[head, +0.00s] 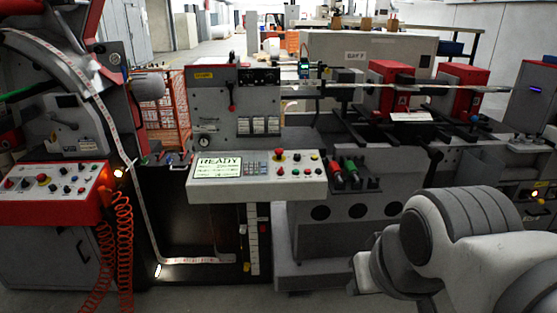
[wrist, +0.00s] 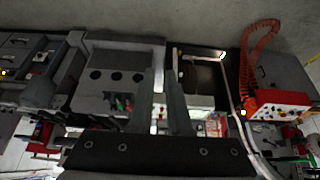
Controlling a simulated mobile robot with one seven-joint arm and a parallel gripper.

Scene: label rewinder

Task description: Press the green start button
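A grey control panel (head: 233,183) with a lit READY screen stands at the middle of the machine in the head view. A red mushroom button and several small buttons sit to the right of its screen; a small green button (head: 297,155) seems to be among them, but it is too small to be sure. In the wrist view, which is upside down, the panel shows partly behind the fingers (wrist: 200,102). My gripper (wrist: 165,52) is open and empty, its two fingers a narrow gap apart. It is well away from the panel.
A red control box (head: 50,210) with several knobs and coiled orange cables (head: 124,240) stands at the left. Red units (head: 390,80) and a grey cabinet with red and green handles (head: 350,172) are right of the panel. Bare floor lies in front.

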